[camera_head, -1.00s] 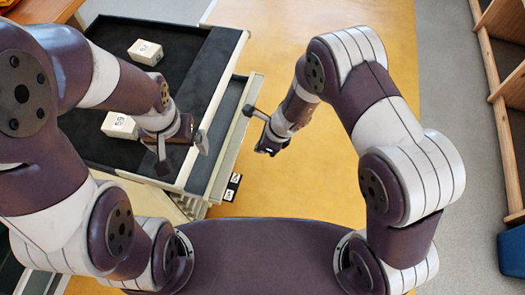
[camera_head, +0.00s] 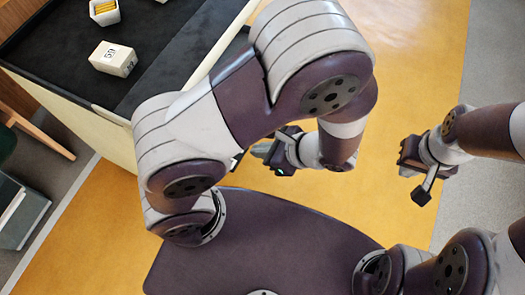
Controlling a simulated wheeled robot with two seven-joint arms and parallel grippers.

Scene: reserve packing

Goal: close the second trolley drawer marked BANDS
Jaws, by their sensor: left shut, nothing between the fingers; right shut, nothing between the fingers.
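The trolley (camera_head: 75,112) stands at the upper left, with a pale rim and a dark top. Its right side, where the drawers are, is mostly hidden behind my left arm. A narrow dark strip (camera_head: 236,42) shows beside the rim; I cannot tell whether it is a drawer interior. No BANDS label is readable. My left gripper (camera_head: 268,151) is shut and empty, over the yellow floor to the right of the trolley's near end. My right gripper (camera_head: 411,172) is shut and empty, further right near the floor's yellow-grey border, away from the trolley.
A cream box with a number (camera_head: 113,58) and a white container with yellow contents (camera_head: 104,12) are on the trolley top. A grey-green bin (camera_head: 22,220) and wooden furniture (camera_head: 38,130) stand at the far left. Yellow floor (camera_head: 410,80) between the arms is clear.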

